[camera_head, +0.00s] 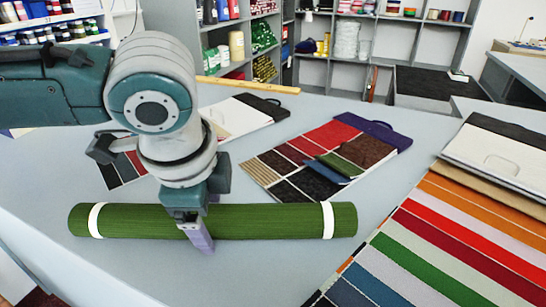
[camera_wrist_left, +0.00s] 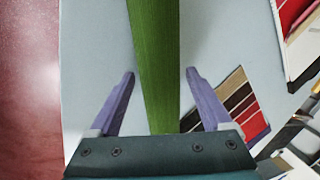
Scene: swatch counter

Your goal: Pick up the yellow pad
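I cannot make out a yellow pad in either view. A dark green roll (camera_head: 270,221) with two white bands lies across the near part of the counter. My left gripper (camera_head: 203,222) is over the roll, left of its middle, pointing down. In the left wrist view, its two purple fingers (camera_wrist_left: 160,74) are spread on either side of the green roll (camera_wrist_left: 155,60), with gaps between the fingers and the roll. The gripper is open and holds nothing. My right gripper is in neither view.
A swatch board (camera_head: 270,180) with loose green (camera_head: 341,165) and blue (camera_head: 334,178) pieces lies behind the roll. A striped fabric board (camera_head: 430,235) covers the right side. A white folder (camera_head: 237,118) and wooden strip (camera_head: 250,86) lie farther back. Shelves stand behind the counter (camera_head: 300,278).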

